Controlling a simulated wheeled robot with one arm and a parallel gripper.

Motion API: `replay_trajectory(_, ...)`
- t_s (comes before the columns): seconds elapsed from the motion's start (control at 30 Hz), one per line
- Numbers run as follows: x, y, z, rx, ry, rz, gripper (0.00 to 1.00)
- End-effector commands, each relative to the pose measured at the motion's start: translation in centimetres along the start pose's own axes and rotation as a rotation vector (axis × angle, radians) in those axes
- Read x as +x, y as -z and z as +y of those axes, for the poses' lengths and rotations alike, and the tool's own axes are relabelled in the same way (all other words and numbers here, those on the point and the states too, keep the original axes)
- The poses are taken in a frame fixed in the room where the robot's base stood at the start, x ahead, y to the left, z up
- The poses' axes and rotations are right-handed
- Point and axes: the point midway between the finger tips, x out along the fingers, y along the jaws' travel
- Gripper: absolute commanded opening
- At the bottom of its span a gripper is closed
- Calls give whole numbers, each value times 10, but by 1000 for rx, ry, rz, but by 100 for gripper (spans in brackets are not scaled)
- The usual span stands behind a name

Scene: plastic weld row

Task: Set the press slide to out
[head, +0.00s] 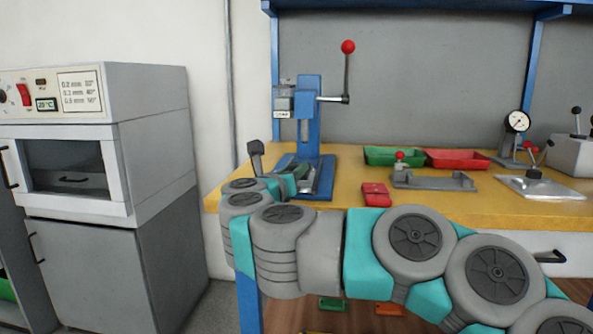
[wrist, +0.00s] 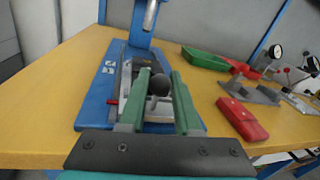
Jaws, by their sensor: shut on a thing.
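The blue press (head: 308,120) stands on the yellow bench, with a red-balled lever raised on its right side. In the wrist view its blue base plate (wrist: 98,98) lies flat with white markings. The press slide (wrist: 126,75) is a grey piece low on that base, mostly hidden behind my fingers. A dark round knob (wrist: 159,84) sits between the two green fingers of my gripper (wrist: 160,80), which is shut on it. In the head view my gripper is at the front of the press base, largely hidden by my arm. How far out the slide stands is unclear.
Right of the press are a red box (head: 375,194), a green tray (head: 392,156), a red tray (head: 457,159), a grey fixture (head: 433,181) and a dial gauge (head: 517,122). A grey oven cabinet (head: 150,130) stands left. Bare bench lies around the red box.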

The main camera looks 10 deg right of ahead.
Motion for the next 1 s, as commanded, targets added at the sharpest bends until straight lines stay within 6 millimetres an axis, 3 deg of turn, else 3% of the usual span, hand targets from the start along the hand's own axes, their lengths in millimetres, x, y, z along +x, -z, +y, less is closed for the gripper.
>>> replay_trajectory(0.4, -7, 1, -1, -1, 0, 2, 0)
replay_trajectory(0.43, -7, 1, -1, -1, 0, 2, 35)
replay_trajectory(0.6, -7, 1, -1, -1, 0, 1, 54)
replay_trajectory(0.67, -7, 1, -1, -1, 0, 1, 61)
replay_trajectory(1.0, -12, 0, -1, 0, -1, 0, 61)
